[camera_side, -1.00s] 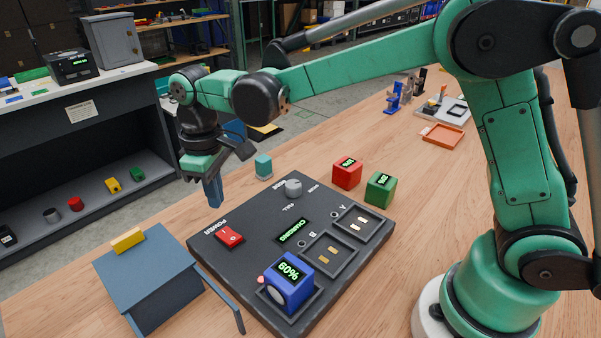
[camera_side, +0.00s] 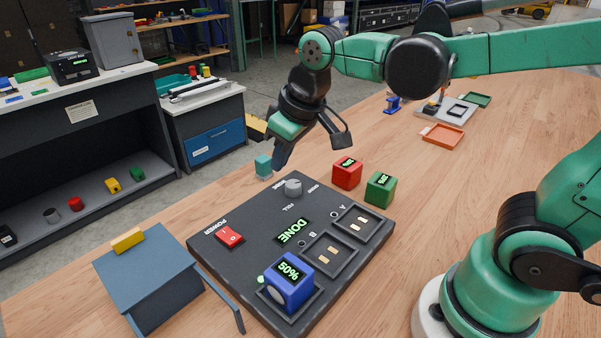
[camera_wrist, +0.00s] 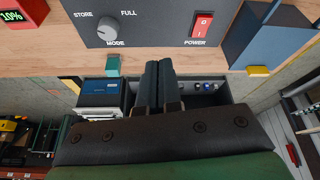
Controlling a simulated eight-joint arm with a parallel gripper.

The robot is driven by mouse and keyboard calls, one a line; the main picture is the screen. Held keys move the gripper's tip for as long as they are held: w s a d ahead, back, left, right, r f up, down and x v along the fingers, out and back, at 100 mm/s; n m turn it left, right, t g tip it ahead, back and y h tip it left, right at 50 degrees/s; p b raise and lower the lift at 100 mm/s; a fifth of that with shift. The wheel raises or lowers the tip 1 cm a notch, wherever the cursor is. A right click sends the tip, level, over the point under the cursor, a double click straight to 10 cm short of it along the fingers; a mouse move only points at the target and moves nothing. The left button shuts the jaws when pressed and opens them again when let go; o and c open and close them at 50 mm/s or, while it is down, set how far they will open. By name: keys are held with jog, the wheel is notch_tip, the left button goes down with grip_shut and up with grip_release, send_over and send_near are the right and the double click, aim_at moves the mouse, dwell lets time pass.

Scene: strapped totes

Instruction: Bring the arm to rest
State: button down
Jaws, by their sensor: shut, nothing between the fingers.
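My gripper (camera_side: 279,160) is shut and empty, held above the table's back edge near the teal block (camera_side: 263,166). In the wrist view its two dark fingers (camera_wrist: 158,68) lie together with nothing between them. The dark charging panel (camera_side: 218,212) lies on the table in front of it, with a red power switch (camera_side: 230,236), a grey mode knob (camera_side: 293,187) and a display (camera_side: 292,231) reading DONE. A blue block (camera_side: 290,284) marked 50% sits in the front bay, beside a lit green light. The other two bays hold no block.
A red block (camera_side: 347,172) and a green block (camera_side: 380,189) stand right of the panel. A blue-grey box (camera_side: 150,275) with a yellow handle stands at left. An orange tray (camera_side: 443,136) lies at the back right. The table's right middle is clear.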

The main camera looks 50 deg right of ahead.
jog(key=s+d+f+m+t, duration=0.1)
jog(key=s+d+m+t, duration=0.1)
jog(key=s+d, duration=0.1)
jog(key=shift+s+d+f+t+h, duration=0.3)
jog(key=shift+s+f+t, duration=0.1)
jog(key=shift+s, duration=0.5)
